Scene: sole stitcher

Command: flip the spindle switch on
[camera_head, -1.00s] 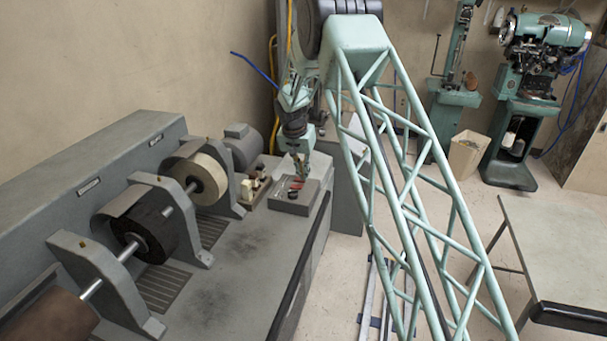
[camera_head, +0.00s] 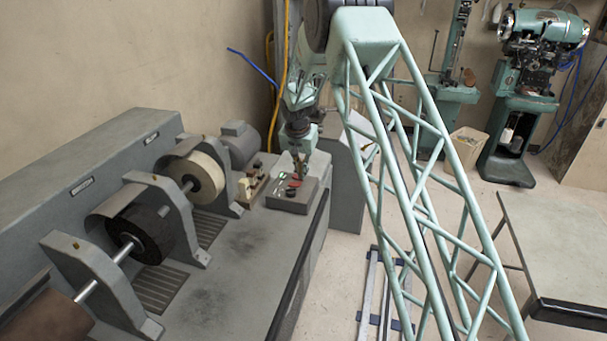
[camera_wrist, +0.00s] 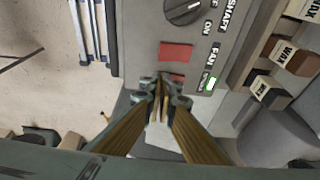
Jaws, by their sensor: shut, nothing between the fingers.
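The control box (camera_head: 283,203) sits at the far end of the grey machine, under my gripper (camera_head: 301,177). In the wrist view, the box top (camera_wrist: 150,30) carries a black dial, a red FAN switch (camera_wrist: 175,53) and a lower red switch (camera_wrist: 177,77) beside the SPINDLE label (camera_wrist: 208,80). My gripper (camera_wrist: 160,84) is shut and empty, its tips over the lower edge of the box next to the lower red switch. The tips partly hide that switch. I cannot tell whether they touch it. A bright green-white patch (camera_wrist: 212,84) shows beside the label.
Wax blocks (camera_wrist: 283,53) stand in a holder right of the box. The brush wheels (camera_head: 140,235) and their brackets line the machine at left. The machine top in front of the box is clear. A table (camera_head: 555,245) stands at right.

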